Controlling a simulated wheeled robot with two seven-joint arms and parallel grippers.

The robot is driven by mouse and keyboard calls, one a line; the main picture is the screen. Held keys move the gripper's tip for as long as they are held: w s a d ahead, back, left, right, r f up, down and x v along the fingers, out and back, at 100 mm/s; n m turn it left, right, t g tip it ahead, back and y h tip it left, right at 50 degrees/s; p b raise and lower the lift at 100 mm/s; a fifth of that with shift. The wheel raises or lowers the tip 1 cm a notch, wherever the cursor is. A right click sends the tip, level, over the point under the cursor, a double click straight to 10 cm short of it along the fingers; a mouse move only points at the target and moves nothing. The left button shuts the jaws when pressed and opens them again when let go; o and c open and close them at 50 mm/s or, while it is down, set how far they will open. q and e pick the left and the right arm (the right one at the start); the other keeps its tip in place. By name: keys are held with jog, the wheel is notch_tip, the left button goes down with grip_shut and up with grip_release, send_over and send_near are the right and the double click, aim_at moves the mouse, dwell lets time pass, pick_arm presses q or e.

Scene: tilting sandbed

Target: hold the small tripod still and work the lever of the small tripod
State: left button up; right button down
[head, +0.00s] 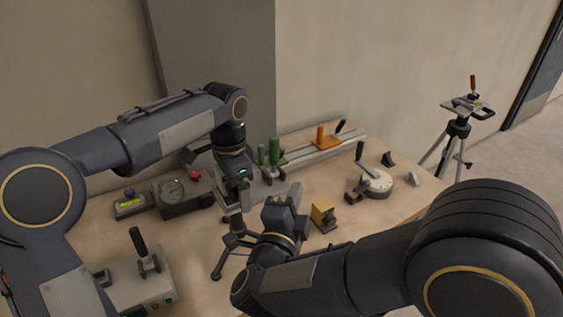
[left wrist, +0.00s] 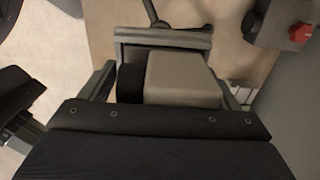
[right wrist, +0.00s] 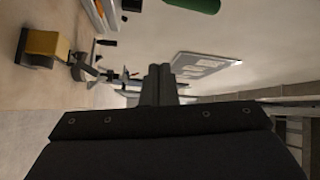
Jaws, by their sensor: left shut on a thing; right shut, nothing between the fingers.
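The small tripod (head: 238,241) stands on the table with dark spread legs. My left gripper (head: 234,205) comes down from above and is shut on the tripod's head. In the left wrist view a grey block (left wrist: 182,78) with a dark round part beside it sits between the fingers of the left gripper (left wrist: 165,85). The tripod's lever cannot be made out. My right gripper (head: 293,193) is just right of the tripod, apart from it, and its fingers point up. In the right wrist view the right gripper (right wrist: 158,84) is shut and empty.
Green-handled levers (head: 274,152) and an orange slide on a rail (head: 322,138) stand behind. A yellow block (head: 323,214) and a round lever device (head: 375,182) lie to the right. A gauge box (head: 180,193) and a grey switch box (head: 140,285) are left. A large tripod (head: 458,128) stands beyond the table.

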pick_arm(q)
jog(key=shift+a, duration=0.2)
jog(key=o, duration=1.7)
jog(key=shift+w, duration=0.1)
jog(key=shift+d, duration=0.1)
